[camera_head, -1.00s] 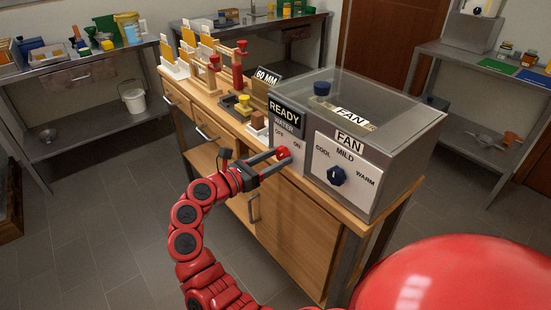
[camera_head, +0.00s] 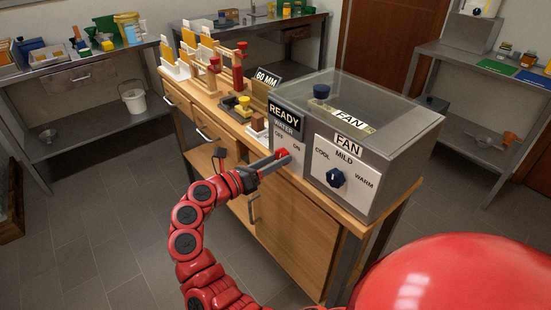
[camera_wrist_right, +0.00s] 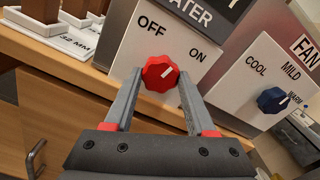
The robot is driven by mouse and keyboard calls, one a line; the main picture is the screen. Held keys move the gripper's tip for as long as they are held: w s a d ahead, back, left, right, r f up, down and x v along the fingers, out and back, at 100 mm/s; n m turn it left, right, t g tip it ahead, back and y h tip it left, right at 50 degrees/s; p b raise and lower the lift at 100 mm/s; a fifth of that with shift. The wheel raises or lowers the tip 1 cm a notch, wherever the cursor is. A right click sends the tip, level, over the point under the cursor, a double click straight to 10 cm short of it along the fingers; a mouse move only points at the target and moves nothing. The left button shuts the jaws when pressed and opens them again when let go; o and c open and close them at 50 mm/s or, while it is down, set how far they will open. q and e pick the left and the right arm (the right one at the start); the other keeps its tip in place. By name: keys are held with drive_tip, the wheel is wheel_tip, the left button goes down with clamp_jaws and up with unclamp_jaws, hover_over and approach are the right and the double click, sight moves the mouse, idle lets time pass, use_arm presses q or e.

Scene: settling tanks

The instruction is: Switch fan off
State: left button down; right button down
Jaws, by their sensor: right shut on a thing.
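A grey machine carries a white FAN panel (camera_head: 347,150) marked COOL, MILD and WARM, with a dark blue knob (camera_head: 336,177). In the right wrist view the blue knob (camera_wrist_right: 272,100) has its white mark pointing up and right, and nothing touches it. To its left is a WATER panel marked OFF and ON, with a red knob (camera_head: 282,154). My right gripper (camera_wrist_right: 160,74) is shut on this red knob (camera_wrist_right: 160,62), one finger on each side. The red knob's white mark points up and right. My left gripper is not in view.
The machine's clear-lidded box (camera_head: 385,100) sits on a wooden cabinet (camera_head: 295,220). A READY sign (camera_head: 285,115) is above the WATER panel. Wooden stands and small trays (camera_head: 240,103) are to the left. Open floor (camera_head: 110,220) lies at left.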

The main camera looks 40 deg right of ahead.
drive_tip(key=shift+n+p, duration=2.9)
drive_tip(key=shift+n, duration=2)
drive_tip(key=shift+c, duration=1.1)
unclamp_jaws()
